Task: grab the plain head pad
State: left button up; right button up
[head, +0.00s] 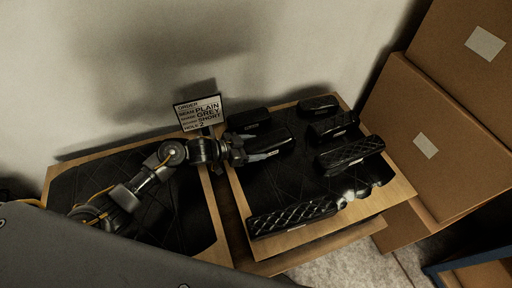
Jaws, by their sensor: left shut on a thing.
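My left gripper (250,154) reaches in from the left over the right-hand board. It is shut on a dark, smooth-looking pad (276,142) near the board's back left; the fingers cover part of it. I take this as the plain head pad, though its surface is dark. Another dark pad (248,120) lies just behind it. A quilted pad (292,217) lies at the board's front edge. My right gripper is not in view.
More black pads (333,127) (350,155) (318,105) sit on the right of the wood-edged board (403,188). A second board (205,225) is at left. Cardboard boxes (425,145) stand at right.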

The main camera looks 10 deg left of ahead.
pick_arm(q)
notch_tip(320, 180, up, 18)
jog(key=shift+f+p, duration=0.25)
jog(key=shift+p, duration=0.05)
